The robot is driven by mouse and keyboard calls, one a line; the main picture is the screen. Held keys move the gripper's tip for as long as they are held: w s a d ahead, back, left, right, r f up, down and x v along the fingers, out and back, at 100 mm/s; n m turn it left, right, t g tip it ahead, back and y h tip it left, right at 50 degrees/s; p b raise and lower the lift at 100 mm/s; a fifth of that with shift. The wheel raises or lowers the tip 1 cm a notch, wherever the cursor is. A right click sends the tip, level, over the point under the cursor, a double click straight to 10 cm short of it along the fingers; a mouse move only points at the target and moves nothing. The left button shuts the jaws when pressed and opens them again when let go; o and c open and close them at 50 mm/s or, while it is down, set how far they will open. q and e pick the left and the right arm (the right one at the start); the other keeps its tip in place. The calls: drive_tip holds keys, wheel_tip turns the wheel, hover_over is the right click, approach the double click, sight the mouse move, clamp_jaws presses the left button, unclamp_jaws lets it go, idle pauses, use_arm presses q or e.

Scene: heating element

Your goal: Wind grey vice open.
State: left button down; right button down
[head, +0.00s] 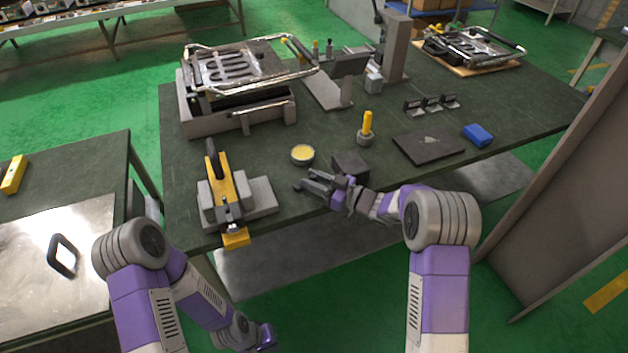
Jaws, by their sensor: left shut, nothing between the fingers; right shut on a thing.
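My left gripper (267,338) hangs low over the floor at the bottom of the head view, away from the table, shut and empty.
A round yellow-topped tin (302,154) and a yellow-handled tool (367,125) stand behind the gripper. A black plate (428,146) and a blue block (478,135) lie to the right.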

drive_tip(key=shift+a, duration=0.1)
drive_tip(key=c, duration=1)
unclamp_jaws()
drive_tip(key=shift+o, duration=0.2)
drive_tip(key=p+v, duration=0.2)
drive_tip(key=v, duration=0.5)
drive_tip(key=shift+s+d, duration=0.2)
drive_tip(key=shift+d, duration=0.05)
